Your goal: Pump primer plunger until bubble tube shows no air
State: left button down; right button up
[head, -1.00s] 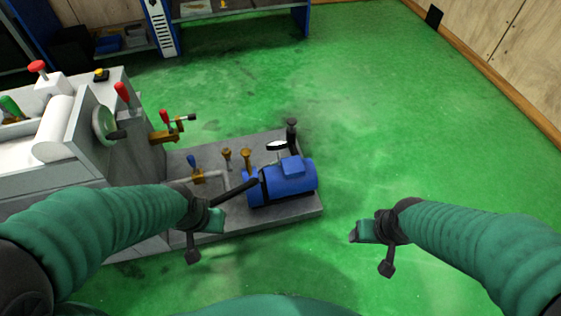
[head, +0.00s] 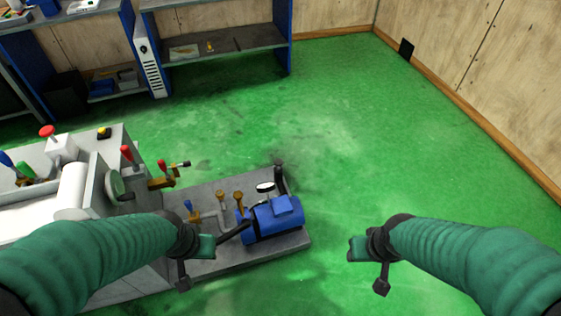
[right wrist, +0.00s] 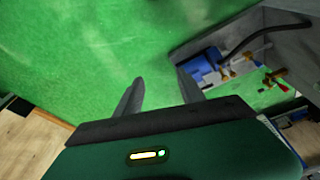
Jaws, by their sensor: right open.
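A blue motor-like pump (head: 272,220) sits on a grey base plate beside the grinder. A dark upright post with a knob (head: 281,180) stands at the plate's back corner; I cannot tell whether it is the primer plunger. A round white-faced gauge (head: 265,187) stands by the pump. I cannot make out a bubble tube. My left gripper (head: 211,247) is in front of the plate, left of the pump; its jaws are unclear. My right gripper (head: 354,251) is open and empty over bare floor right of the plate. Its two fingers (right wrist: 157,90) stand apart in the right wrist view.
The grinder (head: 75,190) with red-, green- and blue-handled levers is at the left. Shelves (head: 225,48) are behind. Green floor right of the plate is clear.

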aim_at(278, 162)
jog(key=i+l+z, duration=0.25)
jog(key=l+z, duration=0.2)
jog(key=i+l+z, duration=0.85)
jog(key=i+l+u, duration=0.1)
jog(key=i, duration=0.4)
jog(key=i+l, duration=0.35)
jog(key=i+j+u, duration=0.2)
jog(key=u, duration=0.2)
jog(key=i+u, duration=0.85)
jog(key=i+l+u, duration=0.15)
jog(key=u, duration=0.3)
jog(key=i+l+u, duration=0.4)
jog(key=i+j+u, duration=0.25)
jog(key=i+u, duration=0.25)
jog(key=i, duration=0.15)
